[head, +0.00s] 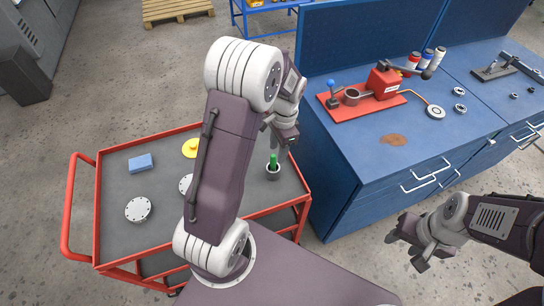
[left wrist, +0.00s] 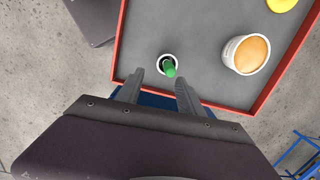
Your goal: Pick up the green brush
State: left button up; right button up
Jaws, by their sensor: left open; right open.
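The green brush (head: 273,160) stands upright in a small dark grey cup (head: 273,173) near the right edge of the cart's top. In the left wrist view the brush (left wrist: 169,67) shows with its green end towards the camera, inside the cup's pale rim. My left gripper (head: 280,138) is open and empty, above the brush. In the left wrist view the left gripper's fingers (left wrist: 158,80) are spread, with the brush just beyond their tips. My right gripper (head: 403,252) is open and empty, out over the floor at the right, far from the brush.
The red-rimmed cart (head: 115,250) also holds a blue block (head: 140,163), a white flanged disc (head: 138,209), a yellow piece (head: 191,148) and a tub with orange contents (left wrist: 247,54). A blue workbench (head: 345,150) with a red device stands close to the cart's right. My left arm hides part of the cart.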

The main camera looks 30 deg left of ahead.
aim_at(273, 161)
pick_arm(q)
jog(key=shift+w+a+m, duration=0.4)
jog(key=shift+w+a, duration=0.15)
jog(key=shift+w, duration=0.3)
jog(key=shift+f, duration=0.15)
jog(key=f, duration=0.3)
jog(key=shift+s+a+p, duration=0.1)
jog(key=shift+s+p, duration=0.3)
jog(key=shift+w+a+f, duration=0.1)
jog(key=shift+f, duration=0.35)
jog(key=f, duration=0.2)
jog(key=f+p, duration=0.1)
jog(key=f, duration=0.1)
jog(key=shift+s+a, duration=0.2)
jog(key=shift+a, duration=0.1)
jog(key=shift+f, duration=0.4)
grip_shut()
pick_arm(e)
notch_tip(273, 161, up, 2)
jog(key=shift+w+r, duration=0.15)
jog(key=shift+r, duration=0.05)
